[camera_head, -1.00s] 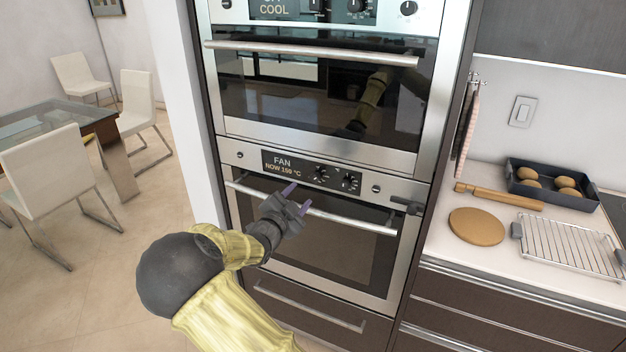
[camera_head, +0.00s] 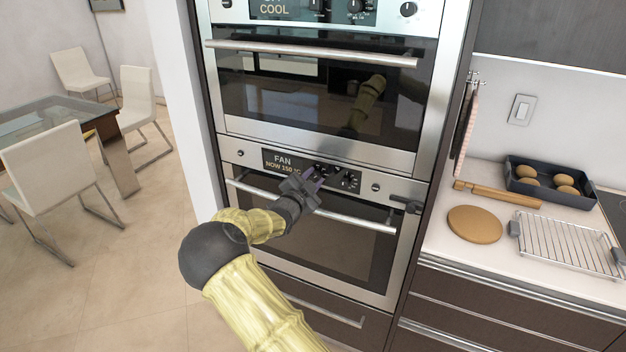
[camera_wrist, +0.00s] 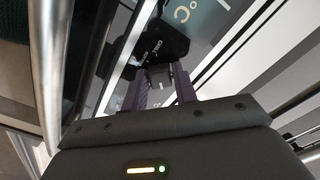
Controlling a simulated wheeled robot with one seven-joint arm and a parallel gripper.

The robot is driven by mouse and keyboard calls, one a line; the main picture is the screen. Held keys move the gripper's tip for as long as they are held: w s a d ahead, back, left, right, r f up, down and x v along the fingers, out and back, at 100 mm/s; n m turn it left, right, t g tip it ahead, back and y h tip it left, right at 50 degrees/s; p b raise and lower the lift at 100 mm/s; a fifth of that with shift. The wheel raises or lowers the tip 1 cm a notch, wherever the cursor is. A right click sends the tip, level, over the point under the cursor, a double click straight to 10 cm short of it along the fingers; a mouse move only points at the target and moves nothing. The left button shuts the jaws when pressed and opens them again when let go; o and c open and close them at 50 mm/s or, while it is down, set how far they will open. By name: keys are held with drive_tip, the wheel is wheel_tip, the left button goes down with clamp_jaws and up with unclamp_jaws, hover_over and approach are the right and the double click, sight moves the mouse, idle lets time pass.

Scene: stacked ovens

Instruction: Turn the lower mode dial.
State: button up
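The lower oven's control panel (camera_head: 240,154) has a dark display (camera_head: 283,162) reading "FAN" and "NOW 150 °C". Two dials are to its right. The left one, beside the display, is mostly hidden behind my gripper (camera_head: 322,175) in the head view. The right dial (camera_head: 349,181) is clear of it. In the wrist view, the black face of the left dial (camera_wrist: 168,42) with white lettering shows past my gripper (camera_wrist: 163,80). My two purple fingers are apart, with a grey piece between them, probably the knob. I cannot tell whether they touch it.
The lower oven's handle bar (camera_head: 360,219) runs just below my gripper. The upper oven's handle (camera_head: 310,52) is above. A dark-ended fitting (camera_head: 405,204) sticks out at the panel's right. The counter at right holds a tray of rolls (camera_head: 550,183), a round board (camera_head: 474,224) and a wire rack (camera_head: 567,245).

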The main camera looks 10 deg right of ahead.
drive_tip(key=c, duration=0.5)
drive_tip(key=shift+n, duration=0.4)
drive_tip(key=n+p, duration=0.1)
drive_tip(key=n, duration=0.3)
drive_tip(key=shift+p, duration=0.35)
drive_tip(key=shift+n+p, duration=0.7)
drive_tip(key=shift+n, duration=1.4)
drive_tip(key=o, duration=1)
drive_tip(key=shift+d, duration=0.1)
drive_tip(key=shift+s, duration=0.1)
